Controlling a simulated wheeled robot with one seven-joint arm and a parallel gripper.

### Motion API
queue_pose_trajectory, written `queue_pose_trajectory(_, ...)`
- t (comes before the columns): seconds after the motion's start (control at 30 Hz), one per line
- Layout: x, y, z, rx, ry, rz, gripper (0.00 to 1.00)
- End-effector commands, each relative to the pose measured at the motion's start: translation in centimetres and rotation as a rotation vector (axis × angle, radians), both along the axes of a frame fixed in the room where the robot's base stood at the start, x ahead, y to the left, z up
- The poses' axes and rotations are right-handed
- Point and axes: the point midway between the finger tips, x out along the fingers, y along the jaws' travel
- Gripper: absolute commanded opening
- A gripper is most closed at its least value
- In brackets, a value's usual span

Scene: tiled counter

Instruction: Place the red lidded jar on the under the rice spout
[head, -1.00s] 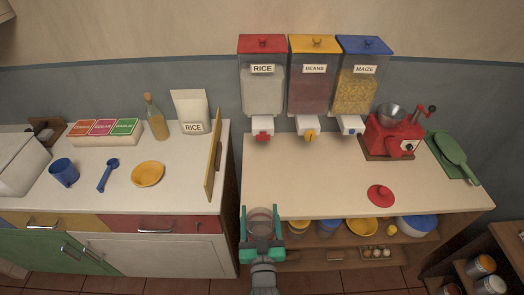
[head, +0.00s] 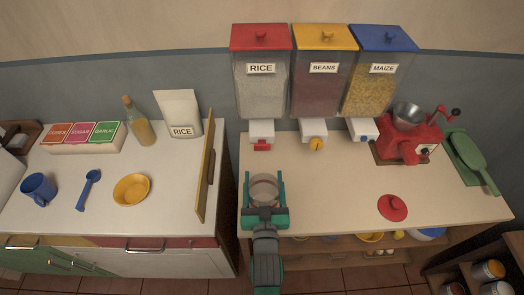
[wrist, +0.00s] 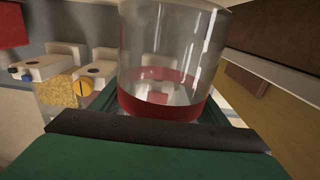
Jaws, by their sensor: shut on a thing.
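My gripper (head: 264,196) is shut on a clear glass jar (head: 264,187) with a red band near its base. In the wrist view the jar (wrist: 165,60) stands between my fingers, open at the top as far as the head view shows. The jar is over the left front part of the counter; I cannot tell whether it touches the counter. The red lid (head: 392,207) lies apart on the counter to the right. The rice dispenser (head: 261,85) hangs on the wall, with its white spout (head: 262,131) and red tap (head: 262,145) behind the jar.
The beans dispenser (head: 320,85) and maize dispenser (head: 379,85) hang right of the rice one. A red grinder (head: 405,141) stands at the right back. An upright wooden board (head: 206,165) stands close on the left. The counter's middle is clear.

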Motion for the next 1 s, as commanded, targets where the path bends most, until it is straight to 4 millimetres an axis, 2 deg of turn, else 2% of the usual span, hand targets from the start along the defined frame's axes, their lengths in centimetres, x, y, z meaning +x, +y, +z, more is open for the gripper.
queue_pose_trajectory(0.6,11.4,0.1,0.2,0.001,-0.005,0.002,0.32)
queue_pose_trajectory(0.87,13.5,0.0,0.2,0.0,-0.004,0.0,0.32)
queue_pose_trajectory(1.0,15.2,0.0,0.3,0.0,-0.005,0.0,0.32)
